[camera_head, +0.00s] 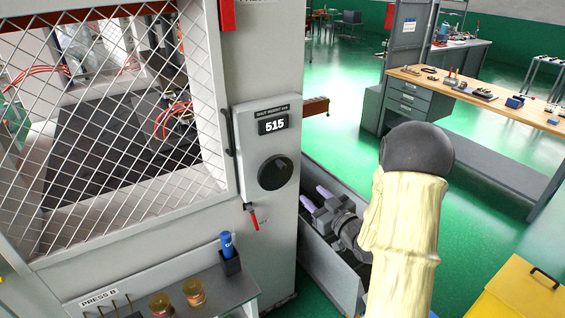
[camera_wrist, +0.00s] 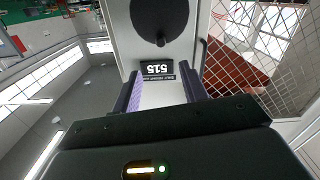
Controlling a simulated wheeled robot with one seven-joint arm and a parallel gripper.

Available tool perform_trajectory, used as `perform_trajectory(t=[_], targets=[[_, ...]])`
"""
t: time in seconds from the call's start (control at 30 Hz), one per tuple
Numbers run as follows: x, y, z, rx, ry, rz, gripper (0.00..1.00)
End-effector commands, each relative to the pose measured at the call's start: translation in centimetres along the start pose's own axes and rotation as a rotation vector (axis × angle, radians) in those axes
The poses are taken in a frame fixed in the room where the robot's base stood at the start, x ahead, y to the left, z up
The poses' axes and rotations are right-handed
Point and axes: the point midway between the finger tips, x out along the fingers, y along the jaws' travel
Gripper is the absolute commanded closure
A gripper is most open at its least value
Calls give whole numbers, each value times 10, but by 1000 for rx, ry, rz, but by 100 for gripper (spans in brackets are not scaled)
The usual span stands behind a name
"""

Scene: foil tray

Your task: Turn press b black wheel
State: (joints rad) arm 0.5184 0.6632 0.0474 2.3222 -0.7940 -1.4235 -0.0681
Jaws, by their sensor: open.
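The black wheel (camera_head: 275,172) is a round dark knob on a grey control box on the press's front. Above it a display (camera_head: 273,122) reads 515. In the wrist view the wheel (camera_wrist: 158,20) is at the top, beyond the fingers, with the display (camera_wrist: 158,69) upside down below it. My gripper (camera_head: 318,194) is open and empty, to the right of and below the wheel in the head view, apart from it. Its two purple-padded fingers (camera_wrist: 161,95) show on either side of the display in the wrist view.
A mesh guard (camera_head: 110,120) with a dark handle stands left of the box. A red-handled lever (camera_head: 253,216) hangs below it. A shelf marked PRESS B (camera_head: 200,295) holds two amber jars and a blue item in a holder. A workbench (camera_head: 470,85) and yellow case (camera_head: 520,290) are at right.

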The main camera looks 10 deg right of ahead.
Motion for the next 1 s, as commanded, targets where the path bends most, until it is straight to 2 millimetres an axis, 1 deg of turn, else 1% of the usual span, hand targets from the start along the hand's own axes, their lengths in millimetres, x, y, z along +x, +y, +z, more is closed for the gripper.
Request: perform_trajectory(t=[0.33, 0.47, 0.57, 0.67, 1.0], targets=[[0, 1, -2, 1, 18, -2, 57], [4, 1, -3, 1, 17, -3, 57], [14, 0, -4, 2, 17, -5, 57], [29, 0, -6, 2, 18, -6, 57], [89, 0, -7, 3, 17, -4, 57]])
